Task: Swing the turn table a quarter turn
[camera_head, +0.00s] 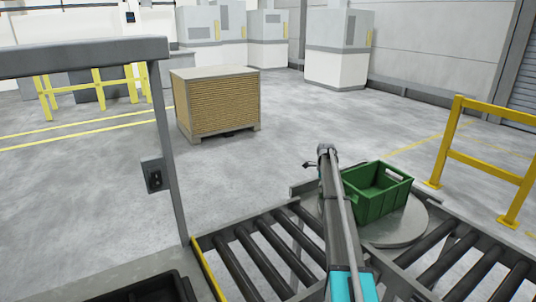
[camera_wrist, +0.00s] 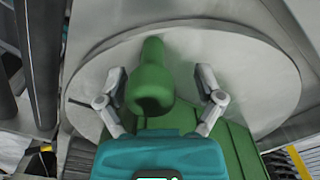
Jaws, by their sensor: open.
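The turn table (camera_head: 408,226) is a grey round plate at the lower right of the head view, set between roller tracks. A green crate (camera_head: 376,197) sits on it. In the wrist view the grey plate (camera_wrist: 262,75) fills the upper part, and the green crate (camera_wrist: 228,148) lies partly behind the teal gripper body. A green knob-like handle (camera_wrist: 152,88) stands over the plate. My gripper (camera_wrist: 160,78) is open, with one finger on each side of the handle in the picture. I see gaps at both sides; its depth relative to the fingers is unclear. My arm hides part of the plate in the head view.
Roller tracks lie left (camera_head: 265,250) and right (camera_head: 480,265) of the turn table. A yellow guard rail (camera_head: 487,168) stands at right. A grey frame post (camera_head: 165,165) stands at left. A pallet box (camera_head: 217,101) stands farther back, with open floor around it.

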